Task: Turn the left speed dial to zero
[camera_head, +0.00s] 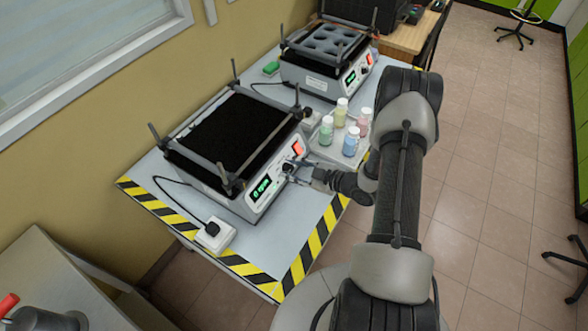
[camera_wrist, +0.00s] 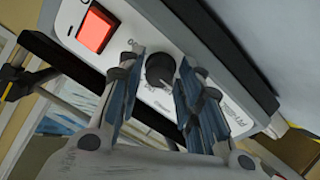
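The left shaker (camera_head: 207,186) is a white box with a black top on the table. Its front panel carries a red switch (camera_head: 298,148), a dark round dial (camera_head: 288,167) and a green display (camera_head: 261,188), whose text is too small to read surely. My gripper (camera_head: 297,171) is at this panel. In the wrist view the dial (camera_wrist: 160,70) lies between the fingertips of my gripper (camera_wrist: 158,68), with the red switch (camera_wrist: 95,30) to the upper left. The fingers are apart, one on each side of the dial, with gaps visible. The gripper is open.
A second shaker (camera_head: 325,82) with its own green display stands behind. Several capped bottles (camera_head: 351,141) stand on a tray close beside my arm. A white plug socket (camera_head: 215,235) is at the front left. Striped tape (camera_head: 310,245) marks the table edge.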

